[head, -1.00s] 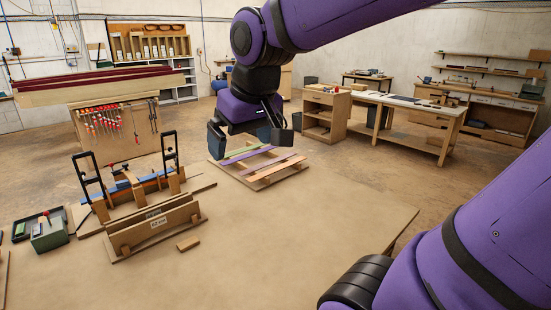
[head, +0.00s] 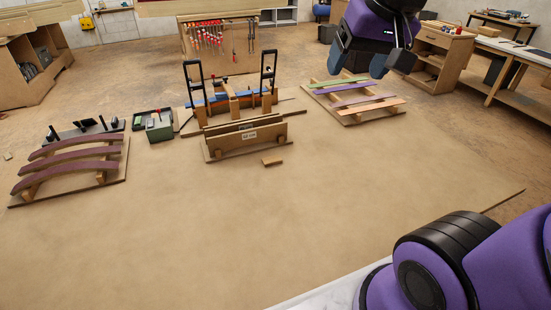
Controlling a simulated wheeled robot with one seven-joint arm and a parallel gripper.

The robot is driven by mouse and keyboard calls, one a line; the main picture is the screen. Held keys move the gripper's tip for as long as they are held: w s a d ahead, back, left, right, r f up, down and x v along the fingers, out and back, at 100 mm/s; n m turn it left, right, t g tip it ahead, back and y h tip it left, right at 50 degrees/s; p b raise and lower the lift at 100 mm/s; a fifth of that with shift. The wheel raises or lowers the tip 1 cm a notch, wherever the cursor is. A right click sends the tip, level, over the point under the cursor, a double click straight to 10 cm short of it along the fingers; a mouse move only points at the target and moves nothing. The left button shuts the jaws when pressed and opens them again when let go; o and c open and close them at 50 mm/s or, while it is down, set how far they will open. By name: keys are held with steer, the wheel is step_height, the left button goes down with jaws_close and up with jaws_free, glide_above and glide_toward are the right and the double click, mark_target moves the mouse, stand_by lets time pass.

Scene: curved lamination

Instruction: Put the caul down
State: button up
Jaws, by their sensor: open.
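My gripper (head: 386,66) hangs at the top right of the head view, jaws apart, with nothing visible between its fingers. It appears in front of or above the slatted rack of coloured strips (head: 355,100); its height over it is unclear. No piece is clearly marked as the caul. A long, low wooden stand (head: 243,135) with a small label holds upright boards near the middle of the table. Behind it is a clamping fixture (head: 230,100) with two black upright handles and a blue strip. Three curved dark red pieces (head: 70,165) lie on a rack at left.
The large tan work surface (head: 250,220) is clear in front. A small wooden block (head: 272,161) lies before the labelled stand. A green and grey box (head: 158,125) stands left of the fixture. A wooden cabinet (head: 440,45) and bench stand at back right.

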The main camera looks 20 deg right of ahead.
steer(key=w+f+m+g, duration=0.1)
steer(key=w+f+m, duration=0.25)
steer(key=w, duration=0.95)
steer(key=m+g, duration=0.3)
steer(key=m, duration=0.9)
glide_above(272, 159)
steer(key=d, duration=0.1)
steer(key=shift+y, duration=0.4)
step_height(272, 159, down, 41)
steer(key=shift+s+d+f, duration=0.1)
steer(key=shift+f, duration=0.1)
steer(key=shift+a+f, duration=0.25)
steer(key=shift+f, duration=1.05)
steer(key=shift+a+f, duration=0.25)
steer(key=shift+f, duration=1)
steer(key=c, duration=1.1)
steer(key=shift+r, duration=0.2)
